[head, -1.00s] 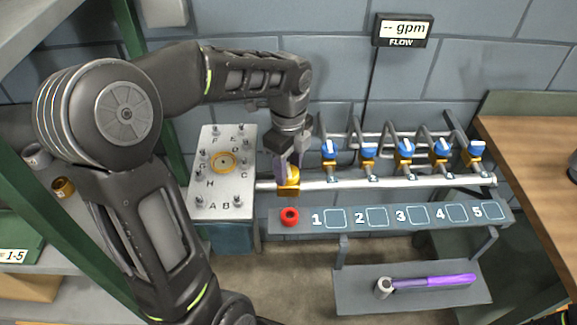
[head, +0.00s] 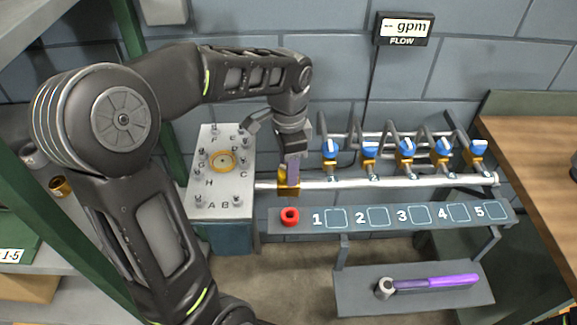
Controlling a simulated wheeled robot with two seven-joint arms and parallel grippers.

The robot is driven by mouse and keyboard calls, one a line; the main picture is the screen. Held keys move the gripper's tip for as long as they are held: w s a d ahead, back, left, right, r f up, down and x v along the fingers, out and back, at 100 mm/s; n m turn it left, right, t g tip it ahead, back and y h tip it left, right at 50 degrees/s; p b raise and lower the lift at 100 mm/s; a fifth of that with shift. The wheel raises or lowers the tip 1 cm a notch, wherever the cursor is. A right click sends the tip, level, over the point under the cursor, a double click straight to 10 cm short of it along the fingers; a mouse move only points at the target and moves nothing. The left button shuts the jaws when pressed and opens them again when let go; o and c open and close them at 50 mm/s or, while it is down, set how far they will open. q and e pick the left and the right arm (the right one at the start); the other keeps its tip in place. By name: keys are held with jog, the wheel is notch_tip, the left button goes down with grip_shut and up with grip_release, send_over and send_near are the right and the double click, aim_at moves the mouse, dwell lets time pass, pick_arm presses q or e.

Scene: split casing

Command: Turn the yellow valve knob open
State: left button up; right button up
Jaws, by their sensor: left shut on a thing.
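The yellow valve knob (head: 288,187) is on the left end of the long silver pipe, just right of the lettered metal plate. My left gripper (head: 291,170) comes down on it from above and is shut on it. The fingers hide the knob's upper part, so its exact angle is hard to read. My right gripper is not in view. The flow display (head: 404,29) on the wall shows "-- gpm".
Several blue-handled valves (head: 407,149) line the pipe (head: 400,182) to the right. The lettered plate (head: 215,180) stands close left.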

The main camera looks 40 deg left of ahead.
pick_arm(q)
jog(key=n, duration=0.6)
jog(key=shift+b, duration=0.35)
jog(key=shift+n, duration=0.3)
jog(key=o, duration=1.4)
jog(key=shift+r, duration=0.1)
notch_tip(320, 180, up, 8)
jog(key=shift+f, duration=0.15)
